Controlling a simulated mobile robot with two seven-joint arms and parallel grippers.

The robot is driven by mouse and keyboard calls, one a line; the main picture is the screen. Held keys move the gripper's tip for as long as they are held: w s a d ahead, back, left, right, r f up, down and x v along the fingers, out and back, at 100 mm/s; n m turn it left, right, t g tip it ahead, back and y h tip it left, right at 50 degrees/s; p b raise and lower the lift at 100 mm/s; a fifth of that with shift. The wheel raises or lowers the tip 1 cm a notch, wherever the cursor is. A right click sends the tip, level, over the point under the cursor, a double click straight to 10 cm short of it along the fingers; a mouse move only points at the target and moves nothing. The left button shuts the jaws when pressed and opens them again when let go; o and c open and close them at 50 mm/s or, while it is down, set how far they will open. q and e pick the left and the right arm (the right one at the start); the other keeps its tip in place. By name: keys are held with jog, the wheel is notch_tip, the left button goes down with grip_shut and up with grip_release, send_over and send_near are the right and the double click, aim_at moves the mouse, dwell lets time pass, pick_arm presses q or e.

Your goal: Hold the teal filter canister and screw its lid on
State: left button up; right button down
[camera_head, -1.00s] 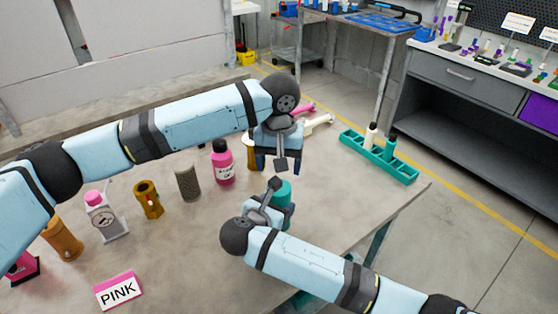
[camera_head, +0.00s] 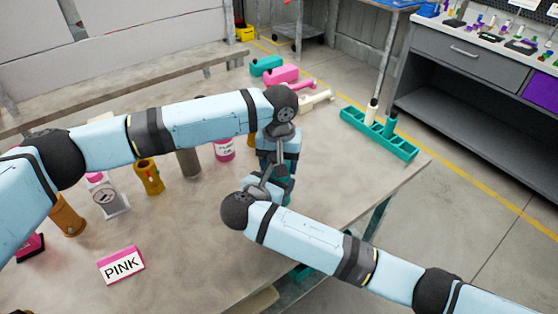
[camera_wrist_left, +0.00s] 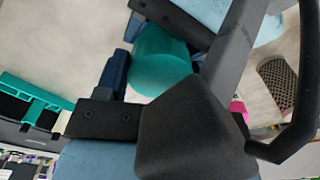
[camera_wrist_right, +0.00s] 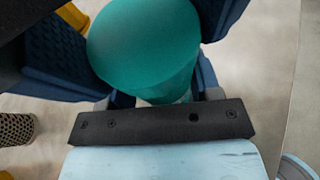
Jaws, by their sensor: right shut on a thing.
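The teal filter canister (camera_wrist_right: 145,50) shows large in the right wrist view as a smooth teal cylinder, with blue fingers on both sides. It also shows in the left wrist view (camera_wrist_left: 160,62). My right gripper (camera_head: 274,186) is shut on it above the table's right part. My left gripper (camera_head: 277,156) is close above my right one and the canister. I cannot make out a separate lid.
A pink-labelled bottle (camera_head: 224,149), a grey mesh cylinder (camera_head: 188,162), a brass-coloured part (camera_head: 149,177) and a gauge (camera_head: 106,196) stand to the left. A teal rack (camera_head: 378,135) lies at the right edge. The front middle of the table is clear.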

pick_arm(q)
jog(key=c, duration=0.4)
jog(key=m, duration=0.3)
jog(key=o, duration=1)
jog(key=shift+o, duration=0.2)
